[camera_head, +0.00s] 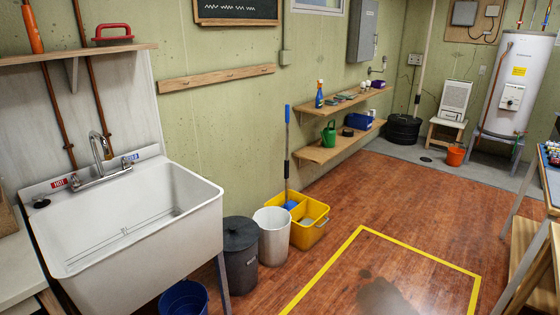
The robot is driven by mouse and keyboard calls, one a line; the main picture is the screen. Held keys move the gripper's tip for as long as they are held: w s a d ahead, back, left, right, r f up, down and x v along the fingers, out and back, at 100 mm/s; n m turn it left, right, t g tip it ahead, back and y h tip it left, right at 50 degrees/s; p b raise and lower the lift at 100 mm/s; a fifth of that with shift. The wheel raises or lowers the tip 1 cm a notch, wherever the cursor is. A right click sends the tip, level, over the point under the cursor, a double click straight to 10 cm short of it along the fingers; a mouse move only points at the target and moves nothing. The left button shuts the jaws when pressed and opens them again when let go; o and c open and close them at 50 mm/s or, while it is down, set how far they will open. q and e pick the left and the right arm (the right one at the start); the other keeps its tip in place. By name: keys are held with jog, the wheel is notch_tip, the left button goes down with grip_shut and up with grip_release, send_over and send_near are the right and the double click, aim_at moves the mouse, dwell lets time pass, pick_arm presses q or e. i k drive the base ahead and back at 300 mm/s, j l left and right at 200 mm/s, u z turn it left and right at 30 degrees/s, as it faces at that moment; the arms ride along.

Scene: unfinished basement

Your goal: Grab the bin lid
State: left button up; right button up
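A dark grey lid (240,232) sits on top of a dark grey round bin (241,268) on the floor, just right of the utility sink. The lid appears to cover the bin fully. A small raised part shows on its top, too small to make out clearly. Neither of my grippers shows in the head view.
A white sink (140,220) on legs stands left of the bin, with a blue bucket (184,299) below. A white bin (273,235) and yellow mop bucket (308,222) stand close on the right. The yellow-taped floor (420,285) has a dark stain. A workbench edges the right.

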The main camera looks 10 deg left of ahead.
aim_at(240, 233)
jog(key=i+z, duration=0.2)
jog(key=i, duration=0.65)
jog(key=i+j+z, duration=0.2)
jog(key=i, duration=0.7)
jog(key=i+l+u, duration=0.15)
jog(key=i+u, duration=0.35)
jog(key=i+l+u, duration=0.25)
jog(key=u, duration=0.2)
jog(key=i+l+u, duration=0.35)
jog(key=u, duration=0.15)
jog(key=l, duration=0.05)
